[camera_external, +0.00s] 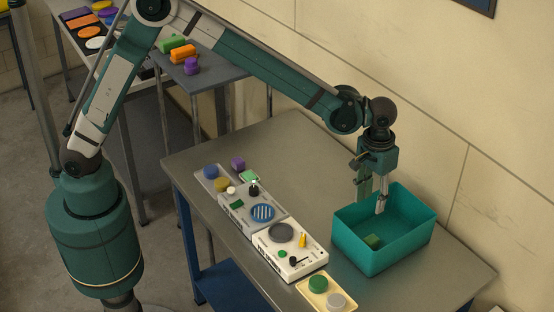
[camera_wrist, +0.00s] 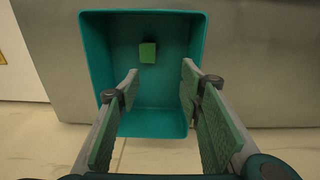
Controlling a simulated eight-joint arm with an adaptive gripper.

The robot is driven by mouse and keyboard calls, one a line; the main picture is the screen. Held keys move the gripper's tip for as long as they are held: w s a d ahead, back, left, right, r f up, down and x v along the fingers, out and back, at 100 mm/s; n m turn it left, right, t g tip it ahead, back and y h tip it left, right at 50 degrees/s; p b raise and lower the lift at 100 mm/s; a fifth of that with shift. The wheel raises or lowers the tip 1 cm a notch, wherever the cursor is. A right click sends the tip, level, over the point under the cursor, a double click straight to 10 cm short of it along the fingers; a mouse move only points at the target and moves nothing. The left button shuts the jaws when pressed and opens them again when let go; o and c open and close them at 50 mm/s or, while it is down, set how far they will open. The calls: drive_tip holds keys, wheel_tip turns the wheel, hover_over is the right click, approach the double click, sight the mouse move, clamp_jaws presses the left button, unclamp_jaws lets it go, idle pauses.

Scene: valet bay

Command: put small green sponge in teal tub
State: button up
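The small green sponge (camera_external: 372,240) lies on the floor of the teal tub (camera_external: 378,268). In the wrist view the green sponge (camera_wrist: 148,53) lies flat inside the teal tub (camera_wrist: 97,60), towards its far wall and apart from the walls. My gripper (camera_external: 373,203) is above the tub, its fingertips near the rim. In the wrist view my gripper (camera_wrist: 157,80) is open, with a wide empty gap between its green-padded fingers. The fingers hide parts of the tub's side walls.
The tub stands at the right of the grey table (camera_external: 300,140). A row of trays and a white panel (camera_external: 290,262) with discs and small blocks runs along the table's left side. A side table (camera_external: 205,72) holds coloured blocks. The back middle of the table is clear.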

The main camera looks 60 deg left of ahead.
drive_tip(key=s+a+r+t, duration=0.1)
drive_tip(key=s+a+r, duration=0.1)
drive_tip(key=a+r, duration=0.65)
drive_tip(key=s+a+r+t+h, duration=0.1)
drive_tip(key=s+a+r, duration=0.2)
drive_tip(key=a, duration=1)
drive_tip(key=s+a+r+t, duration=0.1)
drive_tip(key=s+a+r, duration=0.1)
drive_tip(key=a+r, duration=0.6)
drive_tip(key=s+a+f+t, duration=0.2)
drive_tip(key=s+a, duration=0.8)
drive_tip(key=a, duration=0.2)
drive_tip(key=s+a+f+t+y, duration=0.1)
drive_tip(key=s+a+f+t, duration=0.1)
drive_tip(key=s+a, duration=0.9)
drive_tip(key=shift+s+a, duration=0.15)
drive_tip(key=shift+a, duration=1.05)
drive_tip(key=shift+f, duration=0.1)
wheel_tip(320, 180, down, 6)
drive_tip(key=b, duration=0.6)
